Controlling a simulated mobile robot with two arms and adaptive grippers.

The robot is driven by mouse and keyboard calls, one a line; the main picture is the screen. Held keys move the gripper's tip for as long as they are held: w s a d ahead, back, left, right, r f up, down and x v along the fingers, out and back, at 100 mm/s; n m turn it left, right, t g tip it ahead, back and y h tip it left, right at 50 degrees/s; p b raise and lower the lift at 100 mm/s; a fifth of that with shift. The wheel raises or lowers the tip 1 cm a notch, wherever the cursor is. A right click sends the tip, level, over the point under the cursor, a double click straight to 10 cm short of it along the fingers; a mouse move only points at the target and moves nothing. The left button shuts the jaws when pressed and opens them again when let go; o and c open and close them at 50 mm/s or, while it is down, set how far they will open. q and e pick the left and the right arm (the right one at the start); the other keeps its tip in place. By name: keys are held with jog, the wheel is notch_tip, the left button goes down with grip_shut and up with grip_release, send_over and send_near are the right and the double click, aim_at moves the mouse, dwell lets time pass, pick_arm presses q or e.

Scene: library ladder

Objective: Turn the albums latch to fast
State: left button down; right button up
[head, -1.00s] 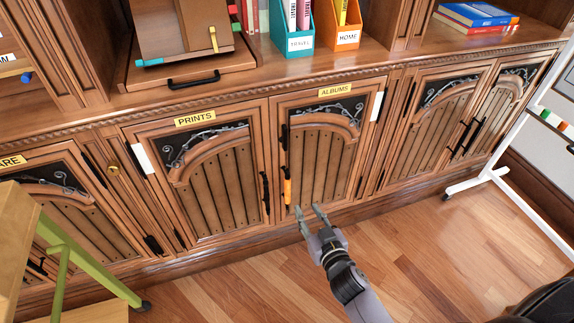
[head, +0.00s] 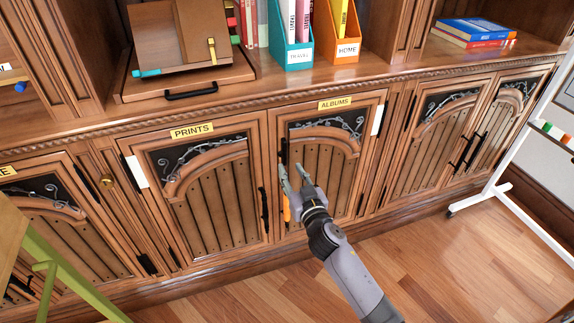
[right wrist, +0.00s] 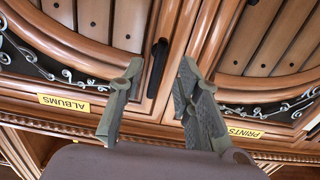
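The ALBUMS door (head: 325,165) is shut, with a yellow label above it. Its black latch (head: 283,151) stands upright on the door's left stile. It also shows in the right wrist view as a dark upright bar (right wrist: 158,64). An orange handle (head: 286,211) sits lower on the same stile, partly hidden by my right gripper. My right gripper (head: 292,169) is open in front of this stile, just below the latch. In the right wrist view its fingers (right wrist: 160,72) are spread, with the latch in the gap between them; contact cannot be told. My left gripper is not in view.
The PRINTS door (head: 212,190) with a black handle (head: 264,209) adjoins on the left. File boxes and books stand on the counter above. A green-legged stool (head: 60,268) is at lower left, a white stand (head: 508,165) at right. The floor before the doors is clear.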

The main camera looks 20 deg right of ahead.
aim_at(285, 161)
jog(key=shift+w, duration=2.2)
jog(key=shift+a, duration=0.1)
grip_shut()
